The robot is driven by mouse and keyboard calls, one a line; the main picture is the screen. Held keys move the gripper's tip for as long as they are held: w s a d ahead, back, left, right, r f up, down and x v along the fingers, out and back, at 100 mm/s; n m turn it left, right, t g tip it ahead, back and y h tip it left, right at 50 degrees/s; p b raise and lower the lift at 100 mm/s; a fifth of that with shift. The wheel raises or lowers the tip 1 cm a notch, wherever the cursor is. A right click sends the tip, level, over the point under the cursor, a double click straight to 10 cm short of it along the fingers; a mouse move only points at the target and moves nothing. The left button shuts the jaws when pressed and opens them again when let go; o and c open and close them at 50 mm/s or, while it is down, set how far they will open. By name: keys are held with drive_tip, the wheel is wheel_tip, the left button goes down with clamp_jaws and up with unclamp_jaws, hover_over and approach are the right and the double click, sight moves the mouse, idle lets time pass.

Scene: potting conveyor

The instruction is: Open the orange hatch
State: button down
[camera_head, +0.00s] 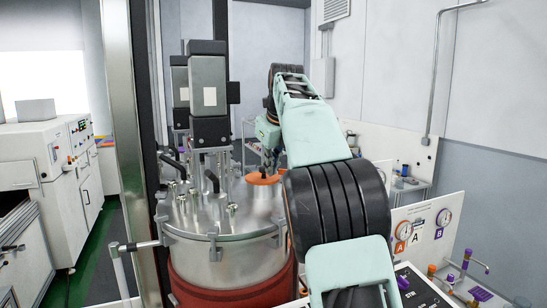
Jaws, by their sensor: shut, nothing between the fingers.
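The orange hatch (262,180) is a small round orange cover on top of the steel vessel (222,255), near the right side of its lid. My arm reaches across the picture from the lower right, and my gripper (267,165) points down just above the hatch. It is small in view and partly hidden by my own arm links. Its fingers look shut and empty. I cannot tell whether the fingertips touch the hatch. The hatch's far side and any hinge are hard to make out.
Grey motor blocks (209,100) stand on the vessel lid, left of the hatch, with black handles (211,181) and clamps around them. A metal post (128,130) rises at the left. A gauge panel (425,228) with valves stands at the right. White cabinets line the far left.

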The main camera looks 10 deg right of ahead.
drive_tip(key=shift+x, duration=1)
